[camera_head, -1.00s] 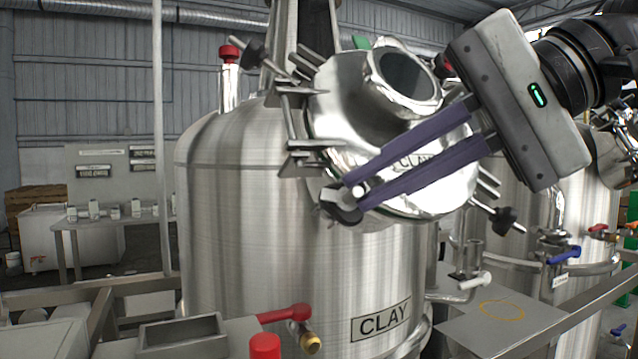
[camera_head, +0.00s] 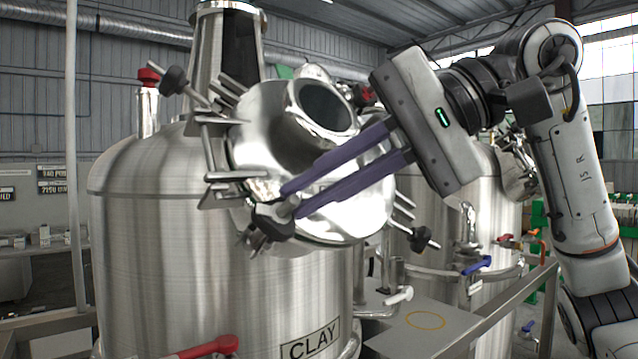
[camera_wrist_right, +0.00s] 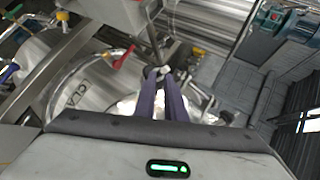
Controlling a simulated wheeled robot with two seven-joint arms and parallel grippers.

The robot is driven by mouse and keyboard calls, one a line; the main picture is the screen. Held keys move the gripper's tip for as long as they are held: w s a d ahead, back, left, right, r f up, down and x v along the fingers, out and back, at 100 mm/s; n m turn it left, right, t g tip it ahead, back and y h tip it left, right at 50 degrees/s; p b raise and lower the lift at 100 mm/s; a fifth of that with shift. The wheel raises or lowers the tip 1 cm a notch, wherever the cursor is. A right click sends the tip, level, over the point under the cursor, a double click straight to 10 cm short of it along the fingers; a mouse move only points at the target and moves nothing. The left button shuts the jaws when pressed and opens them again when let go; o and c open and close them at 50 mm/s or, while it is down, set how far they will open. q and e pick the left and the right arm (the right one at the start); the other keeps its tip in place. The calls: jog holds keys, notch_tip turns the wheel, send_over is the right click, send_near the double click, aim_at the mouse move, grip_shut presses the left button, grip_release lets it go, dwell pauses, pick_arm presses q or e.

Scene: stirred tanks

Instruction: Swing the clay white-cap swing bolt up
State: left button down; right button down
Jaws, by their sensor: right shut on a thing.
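The clay tank (camera_head: 150,240) stands upright with a CLAY label (camera_head: 310,342) low on its front. Its shiny round manway lid (camera_head: 265,150) is tilted towards me. My right gripper (camera_head: 288,202) reaches across the lid from the right. Its purple fingers are shut on the clay white-cap swing bolt, whose black knob (camera_head: 265,224) sits at the lid's lower left edge. In the right wrist view the white cap (camera_wrist_right: 163,71) lies between the fingertips (camera_wrist_right: 162,78). The bolt's shank is mostly hidden. My left gripper is out of view.
Other black-knobbed swing bolts stick out at the lid's upper left (camera_head: 174,81) and lower right (camera_head: 420,240). A red-handled valve (camera_head: 208,348) is below. A second tank (camera_head: 500,190) and a metal railing (camera_head: 505,305) stand to the right.

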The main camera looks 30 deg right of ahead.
jog(key=c, duration=1.9)
grip_release()
jog(key=shift+w+f, duration=0.15)
jog(key=shift+w, duration=0.25)
jog(key=shift+o, duration=0.2)
jog(key=shift+f, duration=0.1)
jog(key=v, duration=1.1)
jog(key=shift+s+a+r, duration=0.2)
jog(key=shift+a+r, duration=0.05)
jog(key=shift+a, duration=0.1)
